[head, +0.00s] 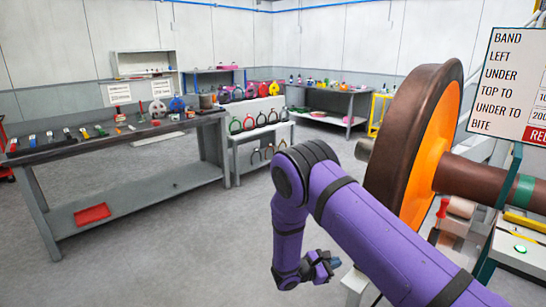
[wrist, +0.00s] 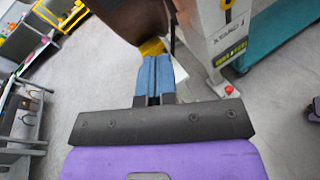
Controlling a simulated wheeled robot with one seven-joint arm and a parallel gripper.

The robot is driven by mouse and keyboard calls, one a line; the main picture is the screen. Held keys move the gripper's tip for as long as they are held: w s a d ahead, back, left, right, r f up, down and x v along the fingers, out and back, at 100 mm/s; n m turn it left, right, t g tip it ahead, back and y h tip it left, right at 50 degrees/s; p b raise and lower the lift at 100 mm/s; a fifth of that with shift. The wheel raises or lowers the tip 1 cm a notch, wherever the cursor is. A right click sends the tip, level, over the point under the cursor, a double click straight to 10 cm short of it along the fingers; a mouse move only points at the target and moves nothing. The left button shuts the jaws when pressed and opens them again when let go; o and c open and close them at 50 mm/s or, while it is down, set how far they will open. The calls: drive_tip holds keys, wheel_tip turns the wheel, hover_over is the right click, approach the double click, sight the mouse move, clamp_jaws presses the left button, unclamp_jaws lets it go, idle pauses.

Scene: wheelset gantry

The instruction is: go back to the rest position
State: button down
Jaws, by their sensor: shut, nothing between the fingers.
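My gripper (head: 334,261) hangs at the end of my purple arm, low over the floor and to the left of the wheelset. In the wrist view my gripper (wrist: 154,62) shows two blue fingers pressed together with nothing between them. The brown and orange wheel (head: 408,150) of the wheelset stands just right of my arm in the head view. A dark brown part, probably this wheel (wrist: 130,20), shows beyond the fingertips at the top of the wrist view. I cannot tell the exact gap between it and the fingers.
A long workbench (head: 110,137) with tools stands at the left, with a red tray (head: 92,214) on its lower shelf. A smaller rack (head: 262,127) and a back table (head: 335,118) stand beyond. A grey post (wrist: 215,45) is near my gripper. Open floor (head: 180,255) lies left of my arm.

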drive_tip(key=s+d+r+m+g+y, duration=0.2)
drive_tip(key=s+d+r+m, duration=0.15)
drive_tip(key=r, duration=0.65)
drive_tip(key=s+d+r+m+g+y, duration=0.2)
drive_tip(key=s+d+r+m+g, duration=0.15)
drive_tip(key=r, duration=0.75)
drive_tip(key=s+d+r+m+g+y, duration=0.25)
drive_tip(key=r+m, duration=0.25)
drive_tip(key=r, duration=0.5)
drive_tip(key=s+r+m+t+y, duration=0.3)
drive_tip(key=s+r, duration=0.4)
drive_tip(key=s, duration=0.6)
drive_tip(key=s+r+m+t+y, duration=0.4)
drive_tip(key=s+r, duration=0.4)
drive_tip(key=s, duration=0.5)
drive_tip(key=shift+s+d+r+y, duration=0.2)
drive_tip(key=shift+d+y, duration=0.25)
drive_tip(key=shift+y, duration=0.4)
